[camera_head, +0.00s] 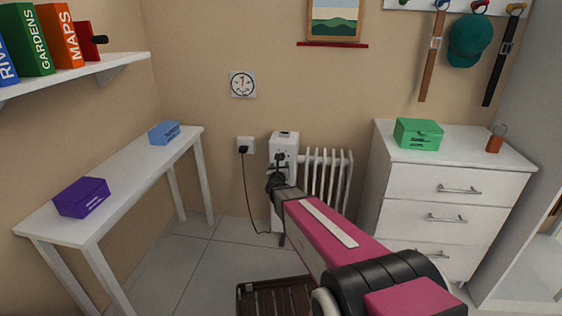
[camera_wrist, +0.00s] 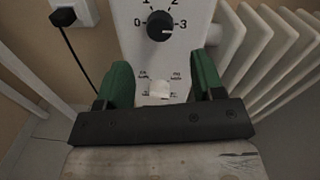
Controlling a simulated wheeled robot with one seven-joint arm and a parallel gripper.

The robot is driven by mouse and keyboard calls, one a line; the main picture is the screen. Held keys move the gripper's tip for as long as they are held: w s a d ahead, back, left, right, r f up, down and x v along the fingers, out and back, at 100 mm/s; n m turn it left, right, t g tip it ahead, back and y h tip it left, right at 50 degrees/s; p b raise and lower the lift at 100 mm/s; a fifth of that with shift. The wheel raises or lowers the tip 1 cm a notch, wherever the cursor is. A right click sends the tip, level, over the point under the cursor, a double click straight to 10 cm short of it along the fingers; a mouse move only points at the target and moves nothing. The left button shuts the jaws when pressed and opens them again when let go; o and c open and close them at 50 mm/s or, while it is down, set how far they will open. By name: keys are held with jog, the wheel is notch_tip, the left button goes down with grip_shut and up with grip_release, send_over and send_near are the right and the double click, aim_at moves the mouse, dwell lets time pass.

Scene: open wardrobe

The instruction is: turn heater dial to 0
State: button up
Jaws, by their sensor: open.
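The white heater (camera_head: 284,143) stands against the back wall, with its ribbed radiator (camera_head: 328,176) to the right. In the wrist view its control panel (camera_wrist: 128,18) carries a round black dial (camera_wrist: 160,26) with a scale from 0 at the left to 3 at the right. The dial's pointer is too small to read surely. In the head view my gripper (camera_head: 277,180) hides the panel's lower part.
A wall socket (camera_head: 245,145) with a black plug and hanging cord is left of the heater. A white drawer chest (camera_head: 440,185) stands right, a white table (camera_head: 120,180) left. A dark slatted crate (camera_head: 272,298) is on the floor below my arm.

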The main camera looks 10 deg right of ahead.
aim_at(282, 158)
jog(key=x, duration=0.7)
jog(key=c, duration=0.9)
